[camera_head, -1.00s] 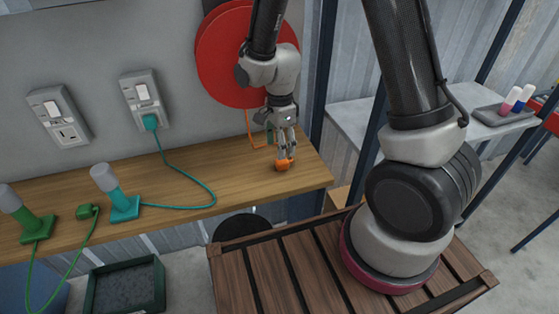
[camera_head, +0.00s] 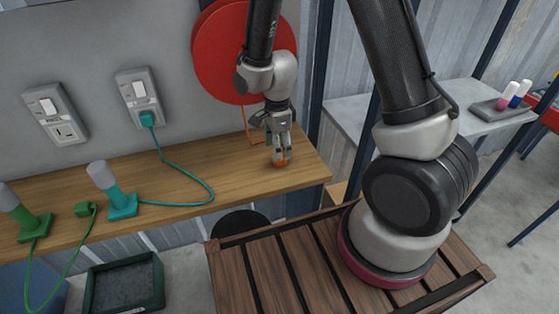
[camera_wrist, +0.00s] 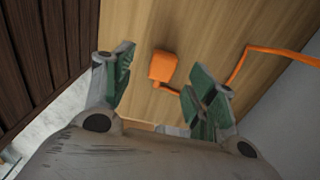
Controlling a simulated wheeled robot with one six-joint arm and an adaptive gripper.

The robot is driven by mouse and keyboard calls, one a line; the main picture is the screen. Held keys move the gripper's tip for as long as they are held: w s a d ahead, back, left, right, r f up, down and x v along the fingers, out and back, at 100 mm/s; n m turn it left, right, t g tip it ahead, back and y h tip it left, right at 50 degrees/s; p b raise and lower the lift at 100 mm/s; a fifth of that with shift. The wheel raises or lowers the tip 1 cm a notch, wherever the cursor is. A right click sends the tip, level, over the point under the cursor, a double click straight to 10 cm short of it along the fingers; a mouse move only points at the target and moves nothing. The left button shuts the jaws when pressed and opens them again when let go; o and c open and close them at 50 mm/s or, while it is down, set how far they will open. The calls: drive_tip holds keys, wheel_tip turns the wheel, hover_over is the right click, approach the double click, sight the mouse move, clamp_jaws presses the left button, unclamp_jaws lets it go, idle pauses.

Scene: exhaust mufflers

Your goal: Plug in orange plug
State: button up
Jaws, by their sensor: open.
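The orange plug (camera_head: 281,164) lies on the wooden bench near its right end. It also shows in the wrist view (camera_wrist: 162,66), beyond and between the fingertips. My gripper (camera_head: 279,158) points down over the plug, and its fingers hide part of it in the head view. In the wrist view my gripper (camera_wrist: 160,75) is open, with green-padded fingers on either side of the plug and a gap to each. An orange cable (camera_wrist: 268,50) passes behind the right finger. The left wall socket (camera_head: 65,131) is empty; the right one (camera_head: 147,117) holds a teal plug.
Green (camera_head: 22,219) and teal (camera_head: 113,194) stands with pale tops, and a green plug (camera_head: 86,210), are on the left of the bench (camera_head: 235,180). A teal cable (camera_head: 190,180) crosses the middle. A red disc (camera_head: 218,55) is on the wall behind my arm.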

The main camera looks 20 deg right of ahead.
drive_tip(key=shift+w+d+f, duration=0.15)
drive_tip(key=shift+d+f, duration=0.05)
drive_tip(key=shift+f, duration=1.1)
drive_tip(key=shift+w+d+f, duration=0.1)
drive_tip(key=shift+d+f, duration=0.1)
drive_tip(key=shift+f, duration=1.1)
drive_tip(key=c, duration=1)
